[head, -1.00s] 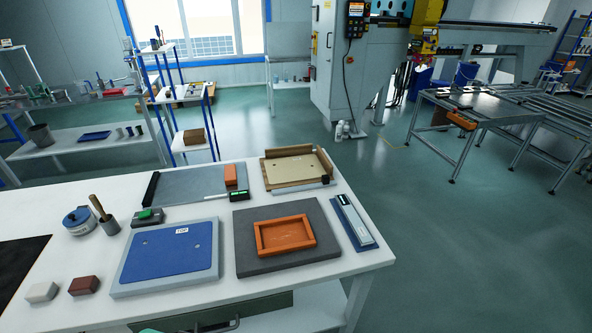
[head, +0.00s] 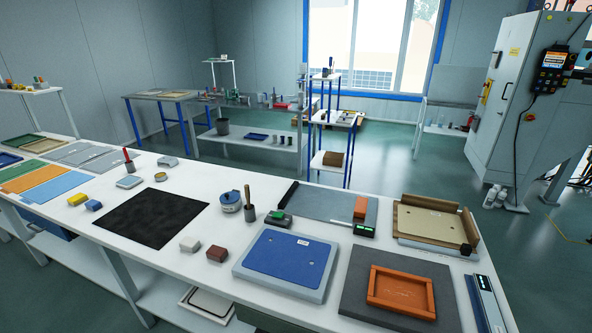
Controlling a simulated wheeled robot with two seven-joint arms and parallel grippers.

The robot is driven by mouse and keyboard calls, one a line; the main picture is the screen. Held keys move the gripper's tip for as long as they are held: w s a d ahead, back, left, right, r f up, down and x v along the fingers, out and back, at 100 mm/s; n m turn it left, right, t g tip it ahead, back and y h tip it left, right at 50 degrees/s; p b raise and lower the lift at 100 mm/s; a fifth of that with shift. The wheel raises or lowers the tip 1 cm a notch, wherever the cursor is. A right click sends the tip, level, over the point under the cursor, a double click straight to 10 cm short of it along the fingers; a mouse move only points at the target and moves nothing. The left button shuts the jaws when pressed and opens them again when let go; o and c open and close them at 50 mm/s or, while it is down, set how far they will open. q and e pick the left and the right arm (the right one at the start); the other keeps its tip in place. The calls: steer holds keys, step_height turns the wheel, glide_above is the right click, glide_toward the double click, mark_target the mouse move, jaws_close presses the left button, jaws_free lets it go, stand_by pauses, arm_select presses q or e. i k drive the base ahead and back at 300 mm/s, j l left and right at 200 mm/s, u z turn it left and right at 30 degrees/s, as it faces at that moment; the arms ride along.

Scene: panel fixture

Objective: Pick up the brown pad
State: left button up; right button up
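The brown pad (head: 217,254) is a small reddish-brown block lying flat on the white table. A similar light grey pad (head: 190,244) lies just to its left, with a small gap between them. Nothing covers the brown pad. Neither of my grippers shows in the head view.
Right of the pad lies a grey board with a blue plate (head: 284,259). A black mat (head: 152,218) lies to its left. Behind stand a blue round tin (head: 231,202) and a cup with a wooden handle (head: 249,212). Farther right is an orange frame (head: 400,291) on dark grey foam.

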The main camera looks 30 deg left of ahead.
mark_target(216, 253)
steer(key=u, duration=1.75)
steer(key=z, duration=1.15)
steer(key=i+j, duration=0.1)
steer(key=j, duration=0.4)
